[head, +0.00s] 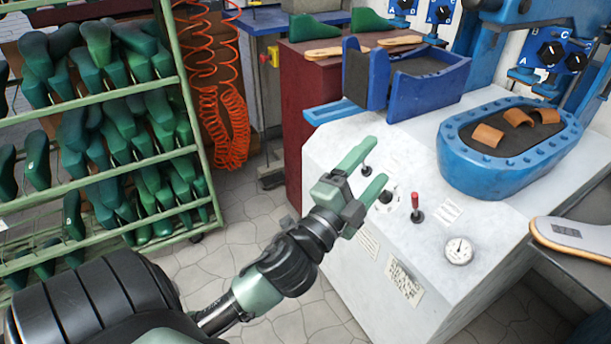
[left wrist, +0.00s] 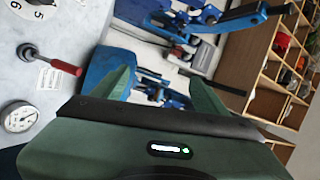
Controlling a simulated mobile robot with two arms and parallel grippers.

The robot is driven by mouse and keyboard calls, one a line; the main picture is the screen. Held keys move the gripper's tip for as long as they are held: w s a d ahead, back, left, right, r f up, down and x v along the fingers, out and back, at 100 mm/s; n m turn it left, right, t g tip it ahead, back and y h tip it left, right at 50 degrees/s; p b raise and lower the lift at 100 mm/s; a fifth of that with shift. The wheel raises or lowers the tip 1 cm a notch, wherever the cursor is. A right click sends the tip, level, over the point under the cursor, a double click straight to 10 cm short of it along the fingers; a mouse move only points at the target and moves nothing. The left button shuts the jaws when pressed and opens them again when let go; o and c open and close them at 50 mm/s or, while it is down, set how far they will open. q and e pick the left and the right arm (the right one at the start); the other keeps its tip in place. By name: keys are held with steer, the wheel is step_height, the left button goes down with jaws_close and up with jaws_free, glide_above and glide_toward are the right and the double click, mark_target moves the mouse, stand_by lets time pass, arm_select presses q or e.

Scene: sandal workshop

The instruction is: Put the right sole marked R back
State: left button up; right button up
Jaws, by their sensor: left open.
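A pale sole with a tan edge (head: 580,239) lies on a dark surface at the right edge of the head view, partly cut off. It bears a small dark mark that I cannot read. Two tan soles, one nearer (head: 322,53) and one farther (head: 400,40), lie on the dark red cabinet at the back; no letter is legible on them. My left gripper (head: 381,160) is open and empty, above the white machine's front panel and apart from all soles. Its two fingers also show in the left wrist view (left wrist: 160,85). My right gripper is out of view.
A white machine (head: 330,150) carries a red-handled lever (head: 416,208), a gauge (head: 459,250) and a blue tray (head: 470,190) with brown leather pieces. A blue press part (head: 430,92) stands behind. A green rack (head: 100,93) of shoe lasts is at left. Orange hose (head: 224,130) hangs beside it.

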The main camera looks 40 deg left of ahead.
arm_select(q)
steer(key=s+a+f+n+g+y, duration=0.1)
steer(key=s+f+n+g, duration=0.4)
steer(key=f, duration=0.6)
steer(key=s+f+n+g+y, duration=0.1)
steer(key=s+f+n+g, duration=0.45)
steer(key=f, duration=0.55)
steer(key=s+d+f+n+g+h, duration=0.1)
steer(key=s+d+f+g, duration=0.2)
steer(key=s, duration=0.3)
steer(key=s+d+f+n+g+h, duration=0.1)
steer(key=s+d+f+g, duration=0.2)
steer(key=s+f, duration=0.2)
steer(key=shift+s+f+g+h, duration=0.15)
steer(key=shift+s+g+h, duration=0.2)
steer(key=shift+s, duration=0.45)
